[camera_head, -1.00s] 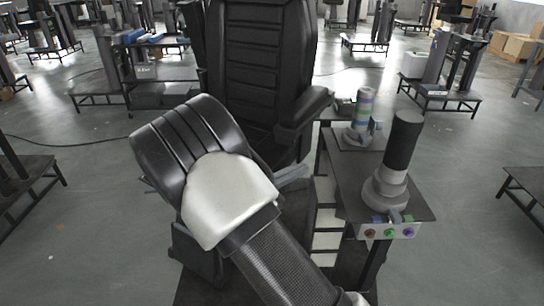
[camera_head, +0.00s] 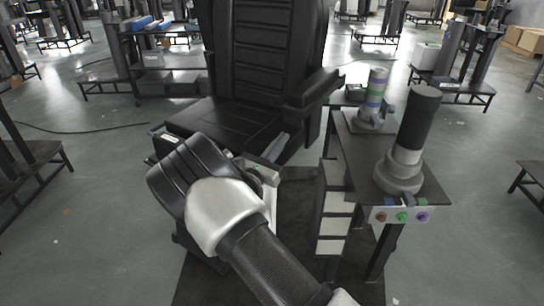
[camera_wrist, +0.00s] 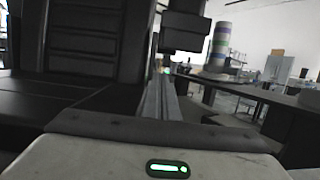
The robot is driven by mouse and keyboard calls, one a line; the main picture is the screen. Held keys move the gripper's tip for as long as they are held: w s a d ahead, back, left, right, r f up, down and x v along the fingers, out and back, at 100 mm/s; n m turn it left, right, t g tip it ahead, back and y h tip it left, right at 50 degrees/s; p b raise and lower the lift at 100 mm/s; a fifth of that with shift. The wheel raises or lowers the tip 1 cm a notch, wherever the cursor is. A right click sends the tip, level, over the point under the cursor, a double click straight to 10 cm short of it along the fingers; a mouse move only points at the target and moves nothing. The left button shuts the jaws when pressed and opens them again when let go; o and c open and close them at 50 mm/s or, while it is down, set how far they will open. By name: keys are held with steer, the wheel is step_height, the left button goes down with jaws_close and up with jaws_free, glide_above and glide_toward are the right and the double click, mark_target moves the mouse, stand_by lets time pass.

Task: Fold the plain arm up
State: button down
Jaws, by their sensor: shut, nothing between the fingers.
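The chair's plain black padded arm (camera_head: 315,90) sticks forward from the right side of the backrest, roughly level. Its front end also shows in the wrist view (camera_wrist: 186,28), above my fingertips. My gripper (camera_head: 279,142) is partly hidden behind my own arm in the head view. Its grey fingers are shut and empty, pointing towards the space below the chair arm, apart from it as far as I can tell. In the wrist view my gripper's fingers (camera_wrist: 167,80) reach up from the pale hand with the green light. No second chair arm is visible.
The black seat (camera_head: 225,125) lies left of my fingers. A side table (camera_head: 355,160) to the right bears a dark column (camera_head: 417,120), a banded column (camera_head: 374,95) and a front panel of coloured buttons (camera_head: 400,215). Floor beyond is mostly open, with several benches around.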

steer(key=shift+s+a+r, duration=0.1)
steer(key=shift+a+r, duration=0.05)
steer(key=shift+r, duration=1.55)
